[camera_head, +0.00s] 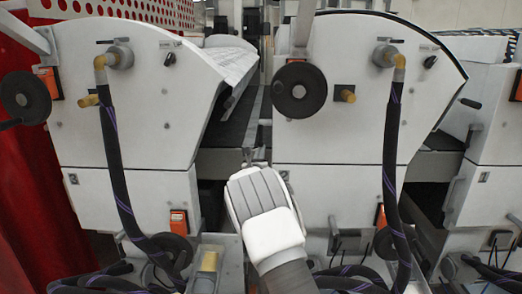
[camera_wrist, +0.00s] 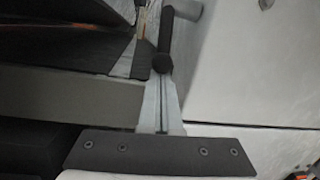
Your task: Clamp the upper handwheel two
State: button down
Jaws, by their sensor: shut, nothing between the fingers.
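Two black upper handwheels show in the head view: one on the left machine (camera_head: 25,97) and one on the middle machine (camera_head: 307,104). Beyond the tips, a dark bar with a rounded knob (camera_wrist: 163,62) appears to be an upper handwheel seen edge-on. Whether the tips touch it, I cannot tell.
A brass-coloured fitting (camera_head: 344,94) sits right of the middle wheel. Dark hoses (camera_head: 118,160) (camera_head: 390,160) hang down both machine fronts. Lower handwheels (camera_head: 171,248) (camera_head: 391,246) sit near the floor clutter. A narrow dark gap (camera_head: 232,130) separates the machines.

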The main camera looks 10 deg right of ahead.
jog(key=shift+s+a+r+g+p, duration=0.15)
jog(key=shift+r+g+p, duration=0.1)
jog(key=shift+g+p, duration=0.35)
